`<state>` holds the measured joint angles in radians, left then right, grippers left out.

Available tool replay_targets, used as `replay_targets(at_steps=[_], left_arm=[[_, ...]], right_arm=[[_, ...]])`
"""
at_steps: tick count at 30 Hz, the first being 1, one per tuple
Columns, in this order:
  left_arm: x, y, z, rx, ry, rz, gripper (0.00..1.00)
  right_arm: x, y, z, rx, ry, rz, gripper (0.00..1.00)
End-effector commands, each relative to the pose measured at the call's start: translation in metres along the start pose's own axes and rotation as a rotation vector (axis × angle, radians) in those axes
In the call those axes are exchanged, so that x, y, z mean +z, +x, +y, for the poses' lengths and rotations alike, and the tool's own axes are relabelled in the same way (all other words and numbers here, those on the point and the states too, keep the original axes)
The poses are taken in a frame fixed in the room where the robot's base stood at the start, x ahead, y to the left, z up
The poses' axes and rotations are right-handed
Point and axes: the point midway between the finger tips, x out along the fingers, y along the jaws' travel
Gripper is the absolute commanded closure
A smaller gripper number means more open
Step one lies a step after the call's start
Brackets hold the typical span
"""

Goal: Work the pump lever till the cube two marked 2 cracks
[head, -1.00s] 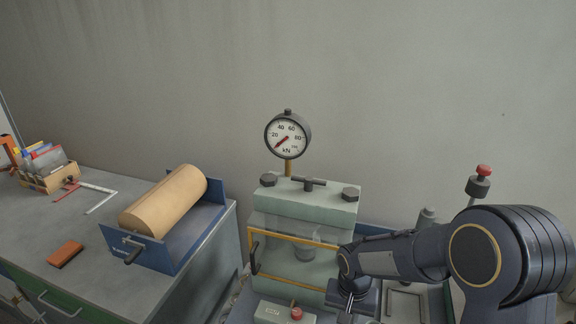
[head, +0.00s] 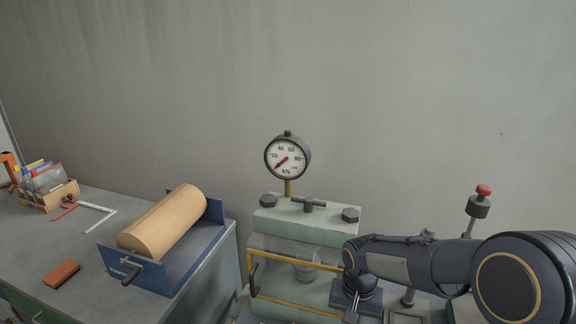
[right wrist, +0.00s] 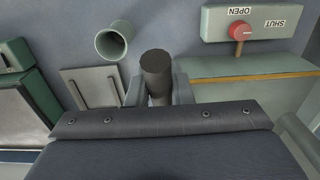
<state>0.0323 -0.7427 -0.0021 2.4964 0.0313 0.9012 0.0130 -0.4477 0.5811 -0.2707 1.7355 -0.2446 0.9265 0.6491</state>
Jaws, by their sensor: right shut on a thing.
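The press (head: 300,225) is a pale green frame with a round kN gauge (head: 288,156) on top. The gauge needle points to the low end of the scale, below 20. A clear guard with a yellow edge (head: 300,264) covers its chamber. A grey round part shows through the guard; I cannot make out the cube marked 2. My right gripper (head: 351,314), low in front of the press, is shut on the dark round grip of the pump lever (right wrist: 157,68), which stands between the fingers (right wrist: 160,92) in the right wrist view. My left gripper is out of view.
A valve with a red knob (right wrist: 240,31) sits beside OPEN and SHUT labels. A red-topped post (head: 479,205) stands right. Left, a bench holds a blue tray (head: 135,270) with a tan roll and an orange block (head: 64,274).

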Motion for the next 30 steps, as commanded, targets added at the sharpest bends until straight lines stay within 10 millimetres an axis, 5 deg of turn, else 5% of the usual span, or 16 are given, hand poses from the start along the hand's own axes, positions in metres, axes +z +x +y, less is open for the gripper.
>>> replay_targets(at_steps=[30], left_arm=[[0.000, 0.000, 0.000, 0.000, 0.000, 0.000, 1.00]], right_arm=[[0.025, 0.090, 0.001, 0.004, 0.000, -0.009, 1.00]])
